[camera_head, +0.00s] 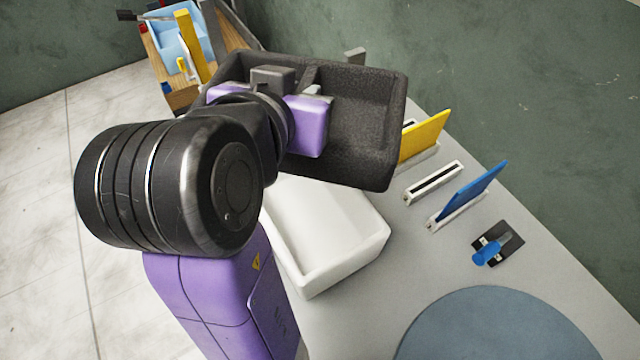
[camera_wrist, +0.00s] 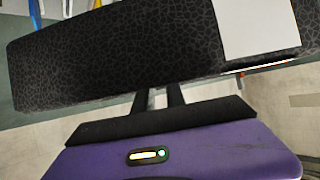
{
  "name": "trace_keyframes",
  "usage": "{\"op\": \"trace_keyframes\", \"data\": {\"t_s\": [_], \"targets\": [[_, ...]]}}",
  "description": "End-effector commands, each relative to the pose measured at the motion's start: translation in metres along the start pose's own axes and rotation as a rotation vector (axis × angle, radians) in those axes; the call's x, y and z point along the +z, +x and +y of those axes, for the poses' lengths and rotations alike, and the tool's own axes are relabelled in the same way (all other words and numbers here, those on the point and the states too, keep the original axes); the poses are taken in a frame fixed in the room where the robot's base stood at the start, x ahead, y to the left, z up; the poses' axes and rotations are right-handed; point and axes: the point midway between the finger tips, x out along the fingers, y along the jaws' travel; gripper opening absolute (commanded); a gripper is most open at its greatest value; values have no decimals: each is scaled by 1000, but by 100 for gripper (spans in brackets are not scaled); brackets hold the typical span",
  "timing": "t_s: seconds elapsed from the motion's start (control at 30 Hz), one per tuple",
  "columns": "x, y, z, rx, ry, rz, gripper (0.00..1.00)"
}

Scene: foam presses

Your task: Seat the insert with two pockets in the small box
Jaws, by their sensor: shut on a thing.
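The insert (camera_head: 365,125) is a dark grey foam tray with a divider between a large pocket and a smaller one. It is in the air, tilted, its pockets facing the head camera. My gripper (camera_head: 312,88) is shut on it at the divider side; the exact contact is partly hidden by my wrist. In the wrist view the insert's dark, cracked-pattern surface (camera_wrist: 110,55) fills the upper part, just beyond my fingers (camera_wrist: 157,98). The small box (camera_head: 345,255) is white and open-topped, on the table below the insert. The insert and my arm hide its far part; the visible inside looks empty.
A yellow panel (camera_head: 424,135) and a blue panel (camera_head: 470,190) stand in white holders right of the box, with an empty slotted holder (camera_head: 433,182) between. A blue-handled tool (camera_head: 487,253) and blue round mat (camera_head: 500,330) lie nearer. A cluttered wooden rack (camera_head: 228,35) stands behind.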

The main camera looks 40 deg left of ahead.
Motion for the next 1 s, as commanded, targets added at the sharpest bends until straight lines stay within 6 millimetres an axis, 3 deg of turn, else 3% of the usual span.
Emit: {"op": "trace_keyframes", "data": {"t_s": [0.1,0.4,1.0], "targets": [[29,15,1,3,-6,-6,0],[90,48,1,3,-5,-5,0],[148,81,1,2,-1,-2,0]]}}
